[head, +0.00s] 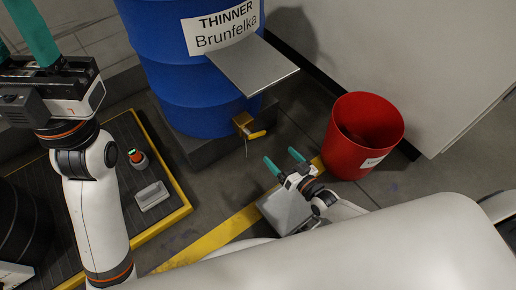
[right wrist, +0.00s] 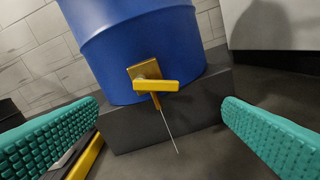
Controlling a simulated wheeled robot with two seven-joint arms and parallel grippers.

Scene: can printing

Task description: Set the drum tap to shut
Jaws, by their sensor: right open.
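The blue drum (head: 190,75), labelled "THINNER Brunfelka", stands on a dark plinth (head: 200,146). Its brass tap (head: 242,121) with a yellow lever (head: 257,134) sits low on its front. In the right wrist view the lever (right wrist: 155,86) lies crosswise over the tap body (right wrist: 144,72). A thin pale line, like a liquid stream, runs down from the tap. My right gripper (head: 281,157) is open and empty, below and right of the tap, apart from it. The wrist view shows the tap between its teal fingers. My left gripper (head: 20,35) is open at upper left; its fingertips are cut off.
A red bin (head: 350,135) stands right of my right gripper. A grey sheet (head: 252,66) juts out in front of the drum, above the tap. A dark platform with yellow edging (head: 178,190) lies left, bearing a small red-and-black item (head: 138,158) and a grey block (head: 152,196).

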